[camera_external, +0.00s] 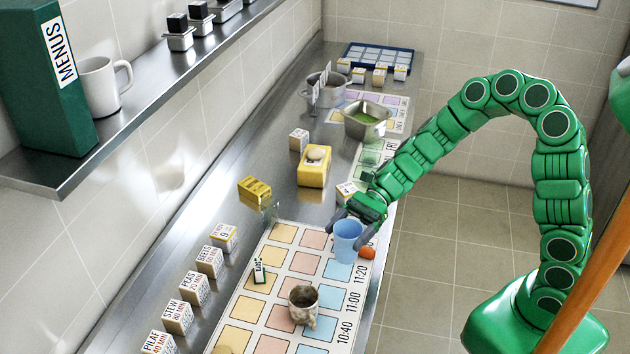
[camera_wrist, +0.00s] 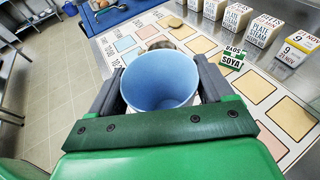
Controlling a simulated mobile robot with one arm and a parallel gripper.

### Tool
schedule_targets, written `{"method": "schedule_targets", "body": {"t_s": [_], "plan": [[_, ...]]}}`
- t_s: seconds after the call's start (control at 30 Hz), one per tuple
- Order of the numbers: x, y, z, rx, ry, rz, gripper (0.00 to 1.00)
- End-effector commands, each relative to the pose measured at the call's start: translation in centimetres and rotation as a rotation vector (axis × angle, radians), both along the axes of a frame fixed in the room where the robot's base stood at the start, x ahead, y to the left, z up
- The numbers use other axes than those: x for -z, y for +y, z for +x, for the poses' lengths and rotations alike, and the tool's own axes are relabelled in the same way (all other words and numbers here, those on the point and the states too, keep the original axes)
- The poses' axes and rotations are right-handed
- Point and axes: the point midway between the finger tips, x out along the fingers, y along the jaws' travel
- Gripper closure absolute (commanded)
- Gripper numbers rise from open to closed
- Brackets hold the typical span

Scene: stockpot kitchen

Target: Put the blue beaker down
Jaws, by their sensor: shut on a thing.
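The blue beaker (camera_external: 347,240) is upright between the fingers of my gripper (camera_external: 352,226), at the right side of the printed grid board (camera_external: 262,262). In the wrist view the beaker (camera_wrist: 160,85) shows its open mouth and looks empty, with a finger of my gripper (camera_wrist: 158,92) against each side. My gripper is shut on the beaker. I cannot tell whether its bottom touches the board. An orange-red round thing (camera_external: 367,253) lies just right of the beaker.
A mug (camera_external: 303,305) stands on the board in front of the beaker. A small SOYA tag (camera_wrist: 232,60) stands on the board. Lettered blocks (camera_external: 194,288) line its left edge. A yellow box (camera_external: 314,167) and a metal pan (camera_external: 368,122) stand farther back. Several coloured squares are bare.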

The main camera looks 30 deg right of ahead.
Motion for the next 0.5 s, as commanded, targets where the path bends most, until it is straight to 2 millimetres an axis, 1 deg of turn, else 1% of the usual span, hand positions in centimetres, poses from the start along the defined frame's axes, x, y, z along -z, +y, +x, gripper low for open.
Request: {"method": "schedule_targets", "body": {"t_s": [0.17, 0.4, 0.5], "plan": [[1.0, 0.1, -0.1, -0.012, 0.002, -0.001, 0.49], [3.8, 0.1, -0.1, -0.010, 0.002, -0.002, 0.49], [4.5, 0.1, -0.1, -0.010, 0.001, -0.003, 0.49]]}}
